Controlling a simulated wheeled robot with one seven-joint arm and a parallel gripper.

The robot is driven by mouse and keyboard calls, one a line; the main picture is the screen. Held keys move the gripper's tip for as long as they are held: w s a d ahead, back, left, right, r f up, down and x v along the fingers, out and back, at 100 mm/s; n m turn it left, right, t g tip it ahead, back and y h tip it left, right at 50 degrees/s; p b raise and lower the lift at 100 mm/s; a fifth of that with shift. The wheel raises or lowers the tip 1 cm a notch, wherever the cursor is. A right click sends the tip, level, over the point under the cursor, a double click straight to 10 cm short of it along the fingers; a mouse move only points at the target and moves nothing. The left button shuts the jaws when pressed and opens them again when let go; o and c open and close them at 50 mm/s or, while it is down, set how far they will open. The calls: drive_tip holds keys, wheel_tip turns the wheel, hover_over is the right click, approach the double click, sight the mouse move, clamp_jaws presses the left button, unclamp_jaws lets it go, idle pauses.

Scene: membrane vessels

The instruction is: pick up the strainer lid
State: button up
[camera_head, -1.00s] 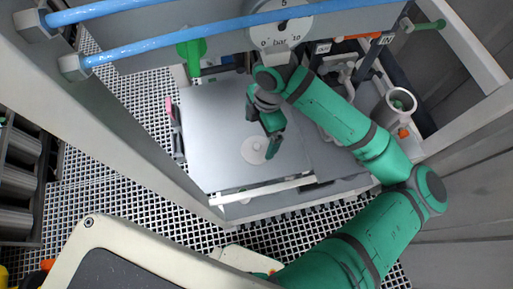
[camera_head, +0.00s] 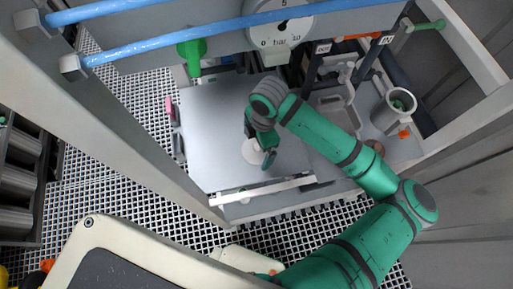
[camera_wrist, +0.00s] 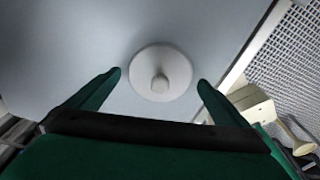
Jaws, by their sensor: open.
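The strainer lid (camera_head: 251,150) is a pale round disc lying flat on the grey panel. In the wrist view the lid (camera_wrist: 142,84) shows a raised central knob (camera_wrist: 160,84). My gripper (camera_head: 267,163) is over the lid in the head view and hides part of it. In the wrist view the two green fingers of my gripper (camera_wrist: 160,78) stand apart, one to each side of the lid. Nothing is between them but the view of the lid below. The height of the fingertips above the lid is hard to tell.
The grey panel (camera_head: 205,125) is clear around the lid. A white rail (camera_head: 262,190) runs along its front edge. A pink-handled item (camera_head: 170,106) is at the left edge.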

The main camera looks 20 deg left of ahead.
drive_tip(key=c, duration=1.2)
drive_tip(key=shift+r, duration=0.1)
